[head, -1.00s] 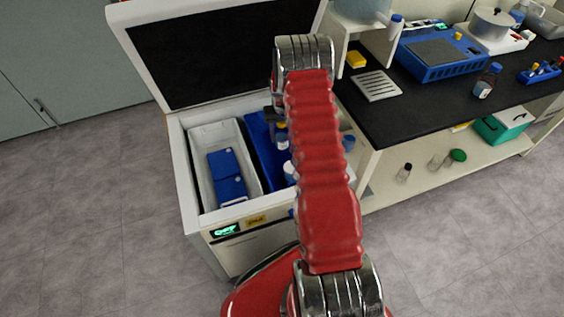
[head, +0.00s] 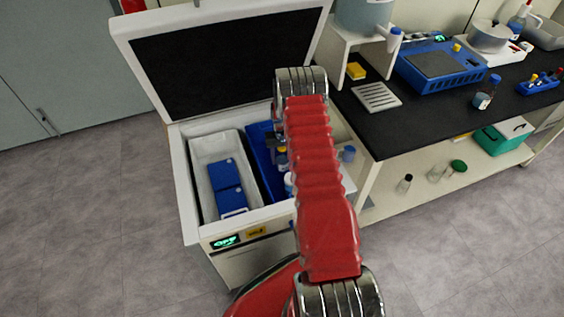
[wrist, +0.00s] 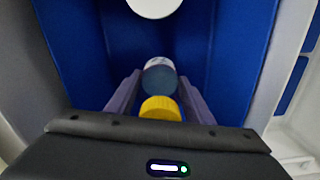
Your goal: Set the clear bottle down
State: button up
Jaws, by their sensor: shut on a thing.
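The clear bottle (wrist: 160,77), with a yellow cap (wrist: 160,109), is between the two fingers of my gripper (wrist: 160,92) in the wrist view, cap toward the palm. In the head view the yellow cap (head: 282,150) shows just left of my red arm, over the blue bin (head: 260,165) in the open white chest. The fingers are shut on the bottle and point down into the blue bin. The bottle's lower end is hidden, so I cannot tell whether it touches the bin floor.
A white round top (wrist: 155,6) stands in the bin beyond the bottle. Beside the blue bin is a white bin (head: 202,160) with blue boxes (head: 227,185). The chest lid (head: 225,60) stands open behind. A black bench (head: 400,125) is at right.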

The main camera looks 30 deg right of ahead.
jog(key=shift+f, duration=1.25)
jog(key=shift+f, duration=0.1)
jog(key=o, duration=1.1)
jog(key=shift+o, duration=0.2)
notch_tip(320, 180, up, 12)
jog(key=shift+r, duration=0.1)
